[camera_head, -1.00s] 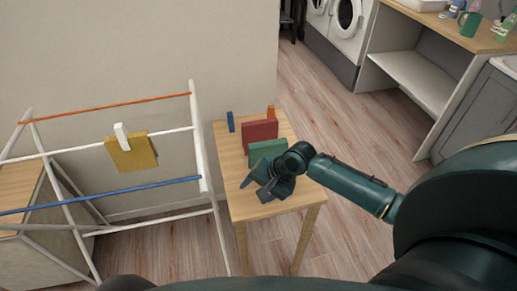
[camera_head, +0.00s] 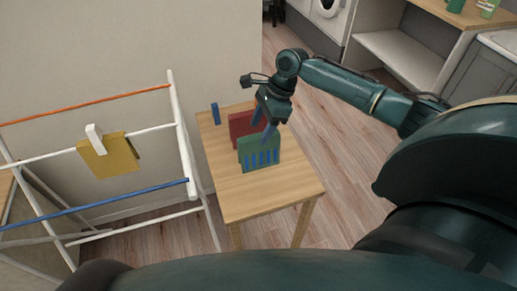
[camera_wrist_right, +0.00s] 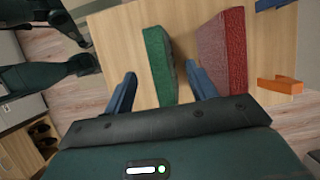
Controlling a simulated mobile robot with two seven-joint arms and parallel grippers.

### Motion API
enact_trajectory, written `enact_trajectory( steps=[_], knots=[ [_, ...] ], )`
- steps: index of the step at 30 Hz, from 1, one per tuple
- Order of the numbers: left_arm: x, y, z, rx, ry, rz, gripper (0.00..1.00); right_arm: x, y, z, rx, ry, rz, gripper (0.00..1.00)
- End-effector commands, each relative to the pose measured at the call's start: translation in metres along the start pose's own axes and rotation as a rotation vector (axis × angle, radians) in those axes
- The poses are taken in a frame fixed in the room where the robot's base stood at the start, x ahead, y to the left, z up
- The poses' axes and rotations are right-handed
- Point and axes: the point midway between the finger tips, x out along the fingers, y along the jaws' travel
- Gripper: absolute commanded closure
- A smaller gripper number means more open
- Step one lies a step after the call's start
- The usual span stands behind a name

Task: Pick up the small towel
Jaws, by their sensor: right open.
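A yellow cloth (camera_head: 109,157) hangs on the drying rack under a white clip (camera_head: 95,138). I cannot tell for certain which one is the small towel. My right gripper (camera_head: 263,124) is open and empty above the green cloth, fingers pointing down. In the right wrist view, the green cloth (camera_wrist_right: 160,65) lies between its fingers, with the red cloth (camera_wrist_right: 222,50) to the right. My left gripper is out of view.
The drying rack (camera_head: 182,130) stands close to the table's left. A blue peg (camera_head: 215,114) stands at the table's back; an orange peg (camera_wrist_right: 280,85) shows in the right wrist view. The table's front is clear. A wall (camera_head: 130,60) is behind the rack.

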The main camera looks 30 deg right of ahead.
Motion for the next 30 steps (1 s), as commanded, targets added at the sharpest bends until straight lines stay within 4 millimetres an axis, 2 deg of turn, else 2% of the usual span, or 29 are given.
enact_trajectory(
  steps=[5,10,14,30],
  knots=[
    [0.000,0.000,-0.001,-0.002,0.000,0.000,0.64,0.014,0.001,-0.003,0.001,0.001,0.002,0.44],
    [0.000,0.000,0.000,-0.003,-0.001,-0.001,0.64,0.040,0.001,-0.008,0.000,-0.001,0.002,0.44],
    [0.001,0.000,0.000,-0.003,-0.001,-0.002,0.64,0.053,0.001,-0.008,-0.001,0.000,0.001,0.44],
    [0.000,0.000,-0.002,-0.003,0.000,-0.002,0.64,0.056,0.001,-0.008,-0.001,0.001,0.000,0.44]
  ],
)
